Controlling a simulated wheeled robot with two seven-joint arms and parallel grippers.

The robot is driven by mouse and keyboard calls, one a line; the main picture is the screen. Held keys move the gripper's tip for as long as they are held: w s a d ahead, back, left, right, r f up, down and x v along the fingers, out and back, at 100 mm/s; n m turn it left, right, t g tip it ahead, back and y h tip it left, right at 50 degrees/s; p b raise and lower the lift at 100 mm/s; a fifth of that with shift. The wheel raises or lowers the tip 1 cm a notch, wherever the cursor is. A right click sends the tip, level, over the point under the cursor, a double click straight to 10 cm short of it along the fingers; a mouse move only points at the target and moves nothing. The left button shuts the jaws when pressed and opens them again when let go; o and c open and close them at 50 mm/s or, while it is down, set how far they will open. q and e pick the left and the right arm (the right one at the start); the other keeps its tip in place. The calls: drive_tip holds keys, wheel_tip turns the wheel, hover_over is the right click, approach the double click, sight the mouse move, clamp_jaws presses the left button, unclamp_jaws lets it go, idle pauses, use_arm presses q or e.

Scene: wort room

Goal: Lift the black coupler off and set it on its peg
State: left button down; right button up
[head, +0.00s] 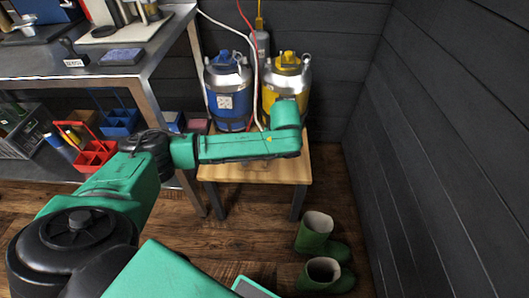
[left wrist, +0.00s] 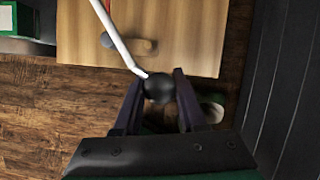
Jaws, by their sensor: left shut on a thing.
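The black coupler (left wrist: 158,88) is a dark round knob between the fingers of my left gripper (left wrist: 157,78) in the left wrist view. The gripper is shut on it. A white hose (left wrist: 118,38) runs from the coupler to the top of that view. The coupler hangs over the wooden table's front edge, with no keg under it. In the head view my arm's wrist hides the gripper and coupler. A blue keg (head: 229,92) and a yellow keg (head: 288,75) stand on the table behind the arm. I cannot make out the peg. My right gripper is not in view.
The wooden table (head: 290,168) carries both kegs. A steel bench (head: 160,62) with tools and bins is at left. Green boots (head: 315,232) stand on the floor in front, and a dark wall (head: 440,130) is at right.

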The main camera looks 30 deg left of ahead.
use_arm(q)
drive_tip(key=w+a+f+m+h+b, duration=0.1)
drive_tip(key=a+f+m, duration=0.1)
drive_tip(key=m, duration=0.1)
drive_tip(key=w+a+f+m+h+b, duration=0.1)
drive_tip(key=m, duration=0.2)
drive_tip(key=w+a+f+m+h+b, duration=0.1)
drive_tip(key=w+a+f+m+h, duration=0.1)
drive_tip(key=m, duration=0.1)
drive_tip(key=shift+a+f+m+t+b, duration=0.3)
drive_tip(key=shift+a+m+b, duration=0.05)
drive_tip(key=shift+m+b, duration=0.05)
drive_tip(key=shift+w+a+f+m, duration=0.15)
drive_tip(key=shift+a+m, duration=0.2)
drive_tip(key=shift+m, duration=0.35)
drive_tip(key=shift+f+b, duration=0.25)
drive_tip(key=shift+b, duration=0.2)
wheel_tip(320, 180, down, 2)
drive_tip(key=shift+b, duration=1.1)
wheel_tip(320, 180, down, 2)
drive_tip(key=shift+b, duration=1.15)
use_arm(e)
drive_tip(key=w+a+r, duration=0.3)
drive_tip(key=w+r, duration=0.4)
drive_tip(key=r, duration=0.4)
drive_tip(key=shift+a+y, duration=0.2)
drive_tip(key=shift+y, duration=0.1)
use_arm(q)
drive_tip(key=shift+f, duration=0.15)
